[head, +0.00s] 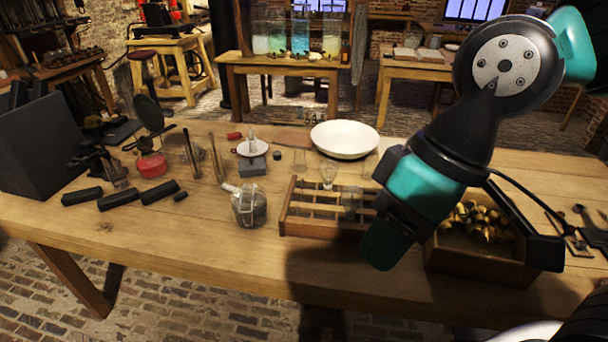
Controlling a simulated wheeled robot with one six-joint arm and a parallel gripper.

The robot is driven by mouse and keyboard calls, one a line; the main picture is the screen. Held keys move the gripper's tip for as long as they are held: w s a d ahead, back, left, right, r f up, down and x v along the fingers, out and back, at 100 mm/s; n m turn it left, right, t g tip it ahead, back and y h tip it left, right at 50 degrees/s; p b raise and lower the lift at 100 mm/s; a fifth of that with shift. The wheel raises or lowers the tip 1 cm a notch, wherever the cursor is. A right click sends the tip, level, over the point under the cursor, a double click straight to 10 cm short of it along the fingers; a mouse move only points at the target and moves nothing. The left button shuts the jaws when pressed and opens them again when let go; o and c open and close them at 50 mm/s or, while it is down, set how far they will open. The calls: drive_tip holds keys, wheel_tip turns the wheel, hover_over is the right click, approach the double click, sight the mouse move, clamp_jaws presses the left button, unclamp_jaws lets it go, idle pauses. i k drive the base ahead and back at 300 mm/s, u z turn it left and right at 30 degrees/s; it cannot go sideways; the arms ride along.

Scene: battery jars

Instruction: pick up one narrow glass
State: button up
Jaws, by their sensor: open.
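Several small clear glasses stand behind the slatted wooden rack on the workbench: a tapered glass (328,175), a faint straight glass (299,161) to its left, and another faint glass (370,166) to its right, close to my arm. I cannot tell clearly which are narrow. A greyish glass (350,201) stands in the rack (300,228). My gripper (540,250) is open, at the black end of my arm over the right part of the bench. My arm hides much of it, and its fingertips are not clear. I see nothing held.
A lidded glass jar (249,206) stands left of the rack. A white dish (344,139) lies behind the glasses. A wooden box (470,262) of brass-coloured parts is under my arm. Black bars (118,199) and upright rods (216,155) are at left. The front left of the bench is clear.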

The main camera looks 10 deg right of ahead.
sight(299, 165)
drive_tip(key=k, duration=1)
drive_tip(key=u, duration=0.75)
drive_tip(key=i, duration=0.7)
drive_tip(key=u, duration=0.85)
drive_tip(key=i, duration=1.5)
drive_tip(key=z, duration=1.15)
drive_tip(key=i, duration=0.7)
drive_tip(key=z, duration=0.75)
